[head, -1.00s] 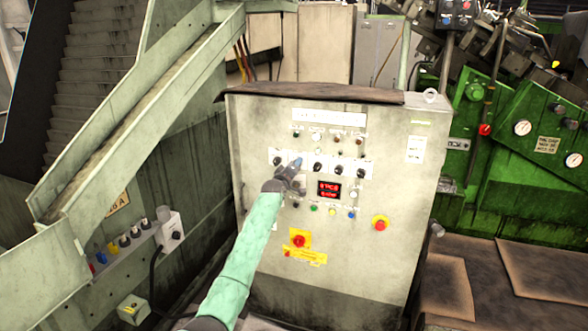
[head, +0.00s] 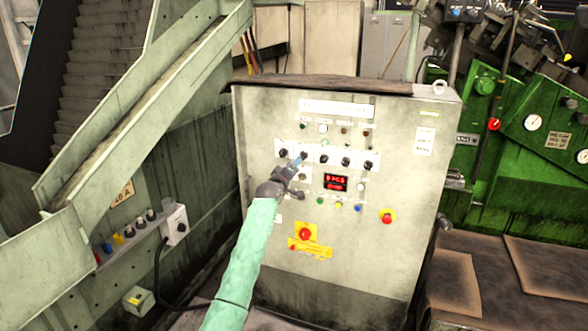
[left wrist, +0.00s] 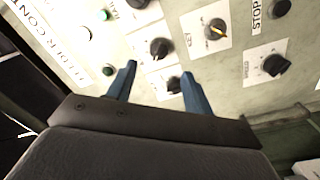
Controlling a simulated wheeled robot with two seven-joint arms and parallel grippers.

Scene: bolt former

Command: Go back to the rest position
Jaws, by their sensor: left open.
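My left arm reaches up from the bottom of the head view. My left gripper (head: 300,160) is in front of the control cabinet (head: 390,250), by the row of black knobs. In the left wrist view its two blue fingers (left wrist: 160,88) are apart with nothing between them. A black knob (left wrist: 174,84) shows just beyond the fingers; I cannot tell whether they touch it. Another knob on the panel has an orange mark (left wrist: 216,30). My right gripper is not in view.
A sloped green-grey chute (head: 140,115) stands at left, with a small switch box (head: 174,225). A green machine (head: 520,150) with gauges stands at right.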

